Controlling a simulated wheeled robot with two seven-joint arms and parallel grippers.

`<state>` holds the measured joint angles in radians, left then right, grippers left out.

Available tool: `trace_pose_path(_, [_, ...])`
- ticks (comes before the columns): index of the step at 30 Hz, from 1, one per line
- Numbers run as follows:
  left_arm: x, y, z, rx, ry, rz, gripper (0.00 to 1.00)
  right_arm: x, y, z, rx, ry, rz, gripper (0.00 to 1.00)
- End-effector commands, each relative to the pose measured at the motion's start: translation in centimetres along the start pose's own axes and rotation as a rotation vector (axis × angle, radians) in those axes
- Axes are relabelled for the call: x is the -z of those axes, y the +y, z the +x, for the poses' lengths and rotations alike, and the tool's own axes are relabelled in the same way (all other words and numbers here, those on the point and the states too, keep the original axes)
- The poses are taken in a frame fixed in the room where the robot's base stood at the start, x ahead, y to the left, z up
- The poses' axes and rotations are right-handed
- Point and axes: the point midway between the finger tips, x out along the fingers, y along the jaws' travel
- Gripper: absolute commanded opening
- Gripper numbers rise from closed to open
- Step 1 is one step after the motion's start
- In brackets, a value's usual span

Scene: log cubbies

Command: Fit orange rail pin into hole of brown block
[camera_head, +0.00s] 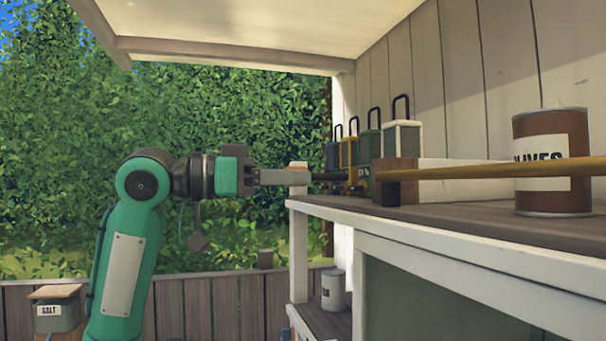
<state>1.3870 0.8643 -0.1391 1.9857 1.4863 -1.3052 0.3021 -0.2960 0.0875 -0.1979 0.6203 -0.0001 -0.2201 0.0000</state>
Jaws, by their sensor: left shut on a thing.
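My left gripper (322,177) reaches in from the left, level with the shelf top, its fingers pointing right. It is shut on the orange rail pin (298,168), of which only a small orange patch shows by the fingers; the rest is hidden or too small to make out. The brown block (396,182) stands on the shelf to the right of the fingertips, with a gap between them in the picture. Its hole is not visible. A long wooden rod (475,172) runs from the block to the right. My right gripper is not in view.
The shelf (450,216) carries several lanterns, including a white one (403,138), behind the block, and a brown olives can (551,195) at right. A plank wall (470,80) closes the back. A salt box (57,312) stands low left.

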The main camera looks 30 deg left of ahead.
Motion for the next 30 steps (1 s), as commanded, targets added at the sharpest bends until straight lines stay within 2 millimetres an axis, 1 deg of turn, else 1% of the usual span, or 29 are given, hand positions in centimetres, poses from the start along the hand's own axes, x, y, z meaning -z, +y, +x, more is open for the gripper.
trace_pose_path(5, [0.0, 0.0, -0.1, 0.001, 0.002, 0.0, 0.0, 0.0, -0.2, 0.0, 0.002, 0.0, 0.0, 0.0])
trace_pose_path(11, [-0.1, 0.0, -0.2, 0.003, 0.0, 0.0, 0.0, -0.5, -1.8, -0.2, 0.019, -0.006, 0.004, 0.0])
trace_pose_path(14, [0.0, 0.0, 0.3, 0.001, -0.001, -0.001, 0.0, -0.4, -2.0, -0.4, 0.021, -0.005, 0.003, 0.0])
trace_pose_path(24, [0.0, 0.0, 2.9, 0.0, -0.001, 0.0, 0.0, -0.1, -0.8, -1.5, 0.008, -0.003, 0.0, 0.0])
trace_pose_path(30, [0.0, 0.0, 4.5, 0.001, -0.001, -0.001, 0.0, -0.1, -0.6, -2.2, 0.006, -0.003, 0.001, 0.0])
